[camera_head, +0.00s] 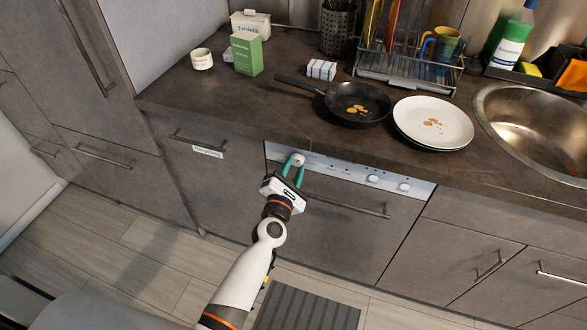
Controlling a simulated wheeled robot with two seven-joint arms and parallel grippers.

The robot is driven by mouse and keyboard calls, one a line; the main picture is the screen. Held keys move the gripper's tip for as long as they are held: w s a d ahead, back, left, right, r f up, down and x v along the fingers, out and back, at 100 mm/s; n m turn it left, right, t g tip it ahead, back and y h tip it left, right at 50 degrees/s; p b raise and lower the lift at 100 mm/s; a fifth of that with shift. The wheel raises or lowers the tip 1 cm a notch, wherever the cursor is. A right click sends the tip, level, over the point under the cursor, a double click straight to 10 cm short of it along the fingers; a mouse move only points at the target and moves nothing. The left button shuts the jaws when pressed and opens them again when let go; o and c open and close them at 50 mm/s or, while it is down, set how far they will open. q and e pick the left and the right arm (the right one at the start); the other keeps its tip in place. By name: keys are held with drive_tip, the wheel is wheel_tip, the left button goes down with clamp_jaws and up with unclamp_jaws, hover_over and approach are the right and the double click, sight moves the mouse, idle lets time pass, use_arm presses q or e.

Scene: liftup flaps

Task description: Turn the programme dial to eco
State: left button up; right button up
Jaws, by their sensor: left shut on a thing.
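The dishwasher's pale control strip (340,172) runs under the front edge of the counter. The round white programme dial (297,160) is near its left end. My left gripper (294,164) reaches up to the strip with its teal fingers on either side of the dial, shut on it. The fingers partly cover the dial, and I cannot read which programme it points to. Other small controls (373,179) sit further right on the strip. My right gripper is not in view.
The dishwasher door handle (346,208) is just right of my gripper. A pan (357,103), a stack of plates (433,122), a green box (247,54) and a dish rack (408,72) stand on the counter. The floor in front is mostly clear, with a striped mat (306,309).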

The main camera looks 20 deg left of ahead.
use_arm(q)
drive_tip(key=m, duration=0.4)
drive_tip(key=m+p, duration=0.1)
drive_tip(key=m, duration=0.2)
drive_tip(key=shift+m+h, duration=0.4)
drive_tip(key=m+p, duration=0.1)
drive_tip(key=m, duration=0.3)
drive_tip(key=shift+a, duration=0.1)
drive_tip(key=m+p, duration=0.1)
drive_tip(key=m, duration=0.3)
drive_tip(key=shift+m+h+p, duration=0.3)
drive_tip(key=shift+p, duration=0.1)
drive_tip(key=m+p, duration=0.1)
drive_tip(key=m, duration=0.3)
drive_tip(key=m+p, duration=0.1)
drive_tip(key=m, duration=0.2)
drive_tip(key=shift+r+m+h+p, duration=0.1)
drive_tip(key=shift+m+h+p, duration=0.2)
drive_tip(key=shift+m+p, duration=0.1)
drive_tip(key=m+p, duration=0.1)
drive_tip(key=m, duration=0.2)
drive_tip(key=shift+m, duration=1.7)
